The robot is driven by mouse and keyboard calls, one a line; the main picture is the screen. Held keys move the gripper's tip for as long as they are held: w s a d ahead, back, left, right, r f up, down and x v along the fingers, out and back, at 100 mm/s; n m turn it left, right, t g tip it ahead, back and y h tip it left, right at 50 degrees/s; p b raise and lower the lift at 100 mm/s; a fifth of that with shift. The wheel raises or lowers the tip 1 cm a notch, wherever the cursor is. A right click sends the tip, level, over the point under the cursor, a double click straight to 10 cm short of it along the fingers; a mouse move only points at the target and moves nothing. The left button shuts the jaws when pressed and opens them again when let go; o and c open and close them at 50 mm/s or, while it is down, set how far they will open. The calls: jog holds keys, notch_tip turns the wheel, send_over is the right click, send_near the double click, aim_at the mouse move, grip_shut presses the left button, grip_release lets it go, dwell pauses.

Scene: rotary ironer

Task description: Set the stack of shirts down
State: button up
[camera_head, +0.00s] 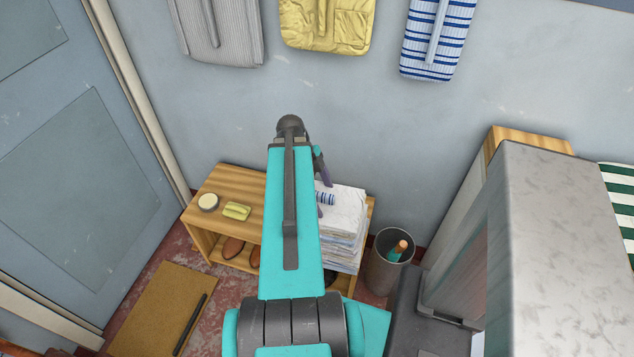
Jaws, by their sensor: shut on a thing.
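The stack of shirts (345,222) shows to the right of my arm as a pile of folded cloth, mostly white on top with layered edges facing the front. It is at the right end of a low wooden bench (238,182). My gripper (321,196) is mostly hidden behind my turquoise arm; dark finger parts show at the stack's left side. A small blue-and-white striped patch shows between them. My gripper is shut on the stack. The stack's left part and underside are hidden, so I cannot tell whether it touches the bench.
A round tin (208,202) and a yellow item (237,211) lie on the bench's left part; brown shoes (233,248) are below. A grey bin (390,262) stands right of the stack. A large grey machine (560,250) fills the right. Garments hang on the wall.

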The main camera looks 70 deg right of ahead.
jog(key=shift+w+d+f+p, duration=0.1)
jog(key=shift+w+d+p, duration=0.25)
jog(key=shift+w+d, duration=0.7)
jog(key=shift+w+d+f+p, duration=0.15)
jog(key=shift+w+d+p, duration=0.2)
jog(key=shift+d, duration=1.25)
jog(key=shift+w+d+f+p, duration=0.1)
jog(key=shift+w+d+p, duration=0.2)
jog(key=shift+w+d, duration=0.8)
jog(key=shift+s+d, duration=0.25)
jog(key=shift+d, duration=0.1)
jog(key=shift+w+d+f+p, duration=0.15)
jog(key=shift+f+p, duration=0.25)
jog(key=shift+f, duration=0.5)
jog(key=shift+d+f+p, duration=0.1)
jog(key=shift+f+p, duration=0.25)
jog(key=shift+f, duration=0.55)
jog(key=o, duration=1.9)
jog(key=shift+f, duration=0.1)
jog(key=b+v, duration=0.2)
jog(key=v, duration=1)
jog(key=shift+b, duration=0.4)
